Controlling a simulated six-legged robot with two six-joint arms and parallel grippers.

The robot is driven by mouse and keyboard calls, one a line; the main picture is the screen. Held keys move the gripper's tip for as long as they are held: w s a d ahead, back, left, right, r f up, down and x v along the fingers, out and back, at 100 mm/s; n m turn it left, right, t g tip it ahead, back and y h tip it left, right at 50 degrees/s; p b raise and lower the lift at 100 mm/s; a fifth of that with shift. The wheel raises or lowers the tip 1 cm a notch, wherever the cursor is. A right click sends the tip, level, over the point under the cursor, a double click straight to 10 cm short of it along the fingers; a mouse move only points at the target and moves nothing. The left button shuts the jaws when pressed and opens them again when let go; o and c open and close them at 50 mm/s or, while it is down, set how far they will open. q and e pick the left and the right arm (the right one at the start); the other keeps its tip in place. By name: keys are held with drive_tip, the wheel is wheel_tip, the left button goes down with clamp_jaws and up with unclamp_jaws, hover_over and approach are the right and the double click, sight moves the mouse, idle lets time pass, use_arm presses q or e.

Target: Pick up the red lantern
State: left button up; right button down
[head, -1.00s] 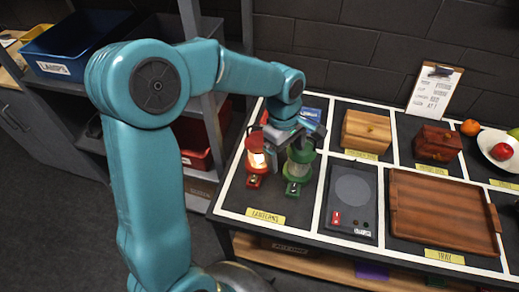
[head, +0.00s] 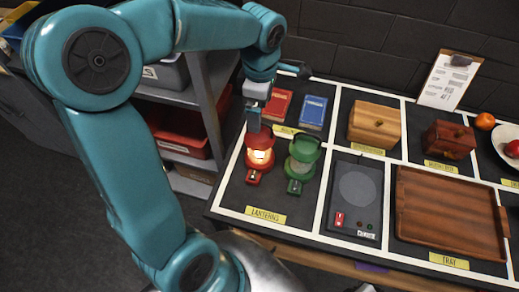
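The red lantern (head: 260,158) stands upright and glowing in the left part of the table, in the section labelled LANTERNS. A green lantern (head: 302,158) stands just to its right, unlit. My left gripper (head: 254,126) points down at the top of the red lantern, and its fingertips overlap the lantern's top in the picture. I cannot tell whether they touch it. The fingers line up with the view, so the gap between them is hidden. My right gripper is out of view.
Behind the lanterns lie a red book (head: 277,104) and a blue book (head: 313,111). To the right are a scale-like dark device (head: 355,200), a wooden tray (head: 450,251) and two wooden boxes. A shelf with bins stands left of the table.

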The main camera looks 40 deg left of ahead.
sight(260, 136)
use_arm(q)
drive_tip(key=f, duration=0.3)
drive_tip(key=shift+w+a+f, duration=0.15)
drive_tip(key=shift+a+f, duration=0.1)
drive_tip(key=shift+a, duration=0.1)
drive_tip(key=shift+d+f, duration=0.1)
drive_tip(key=shift+f, duration=0.2)
drive_tip(key=shift+d+f, duration=0.15)
drive_tip(key=shift+f+p, duration=0.4)
drive_tip(key=f, duration=0.2)
drive_tip(key=a+f, duration=0.1)
drive_tip(key=f, duration=0.1)
drive_tip(key=shift+w+p, duration=0.25)
drive_tip(key=shift+p, duration=0.15)
drive_tip(key=shift+d+f, duration=0.15)
drive_tip(key=shift+s+d, duration=0.2)
drive_tip(key=shift+s, duration=0.05)
drive_tip(key=shift+w+a, duration=0.15)
drive_tip(key=shift+a, duration=0.05)
drive_tip(key=c, duration=1.5)
drive_tip(key=shift+d, duration=0.15)
clamp_jaws()
drive_tip(key=shift+s, duration=0.2)
